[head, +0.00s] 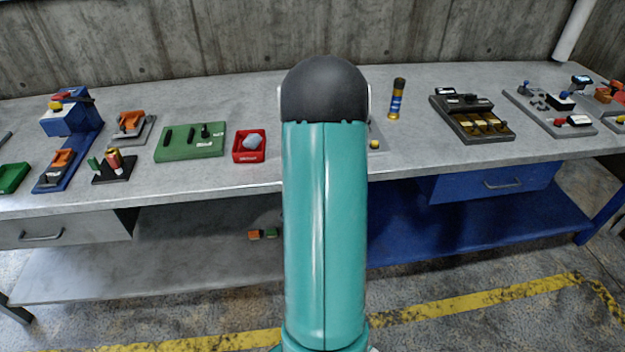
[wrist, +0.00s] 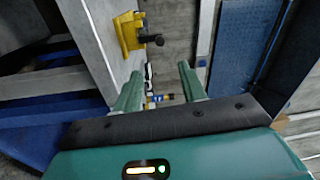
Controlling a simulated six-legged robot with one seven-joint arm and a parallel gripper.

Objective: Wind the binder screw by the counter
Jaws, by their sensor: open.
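My gripper (wrist: 160,72) shows in the wrist view with its two green fingers apart and nothing held between them. In the head view it is hidden by my own arm. I cannot tell for certain which thing is the binder screw or the counter. In the wrist view, a yellow fixture (wrist: 129,31) with a dark knob (wrist: 155,40) is mounted on a grey surface, beyond the fingertips and apart from them. In the head view, a grey board (head: 548,110) at the right carries several small parts, with a small display unit (head: 581,81) near its far end.
A long grey bench (head: 240,100) runs along the concrete wall. On it are a blue machine (head: 68,117), a green board (head: 190,142), a red tray (head: 249,147), a blue and yellow can (head: 396,98) and a dark tray (head: 473,116). My arm covers the bench's middle.

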